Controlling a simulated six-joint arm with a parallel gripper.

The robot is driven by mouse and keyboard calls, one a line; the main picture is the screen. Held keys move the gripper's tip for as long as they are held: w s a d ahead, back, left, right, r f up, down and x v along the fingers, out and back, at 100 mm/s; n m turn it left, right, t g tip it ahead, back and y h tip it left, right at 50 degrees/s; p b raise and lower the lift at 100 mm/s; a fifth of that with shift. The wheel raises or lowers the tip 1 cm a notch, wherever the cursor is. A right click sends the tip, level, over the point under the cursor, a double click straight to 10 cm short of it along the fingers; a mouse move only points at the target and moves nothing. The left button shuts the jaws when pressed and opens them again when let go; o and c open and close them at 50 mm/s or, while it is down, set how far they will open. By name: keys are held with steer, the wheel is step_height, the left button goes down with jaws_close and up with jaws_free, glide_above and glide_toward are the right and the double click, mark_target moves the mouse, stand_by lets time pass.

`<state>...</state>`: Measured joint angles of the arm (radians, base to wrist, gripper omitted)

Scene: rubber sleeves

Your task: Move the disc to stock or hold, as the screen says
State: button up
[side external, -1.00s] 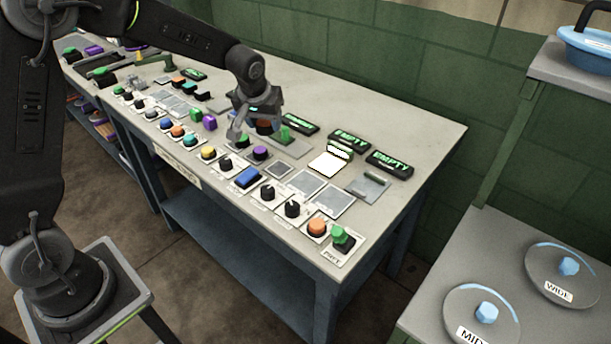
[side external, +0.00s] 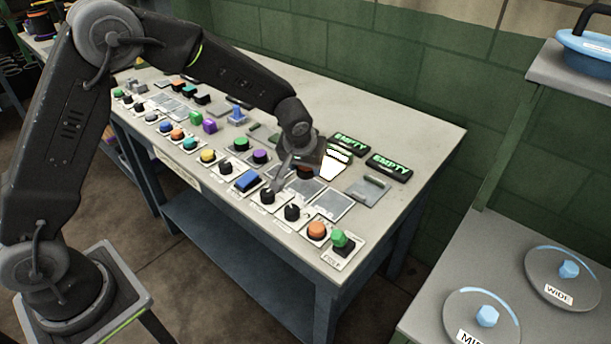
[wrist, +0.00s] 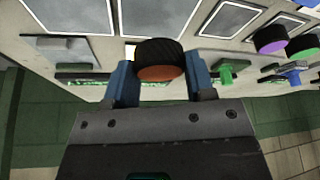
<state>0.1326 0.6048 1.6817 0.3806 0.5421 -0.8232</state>
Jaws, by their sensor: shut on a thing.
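The disc (wrist: 160,60) has a ribbed black rim and an orange-brown face. My gripper (wrist: 160,78) is shut on it, with a blue finger on each side. In the side view the disc (side external: 306,173) shows partly below my gripper (side external: 294,165), above the bench, beside a bright white panel (side external: 331,168). I cannot tell whether it touches anything below. Two dark screens, the left screen (side external: 350,144) and the right screen (side external: 391,167), read "EMPTY" in green. No stock or hold wording is readable.
Grey square plates (side external: 333,204) lie in front of the panel. A row of knobs and buttons, with an orange button (side external: 317,230) and a green one (side external: 340,238), lines the bench's front edge. A grey plate with a small handle (side external: 366,191) lies at right.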

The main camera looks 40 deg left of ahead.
mark_target(305, 177)
steer(key=shift+f, duration=1.9)
steer(key=shift+f, duration=0.15)
steer(key=o, duration=1)
steer(key=shift+c, duration=0.2)
steer(key=v, duration=1.2)
steer(key=shift+r, duration=0.2)
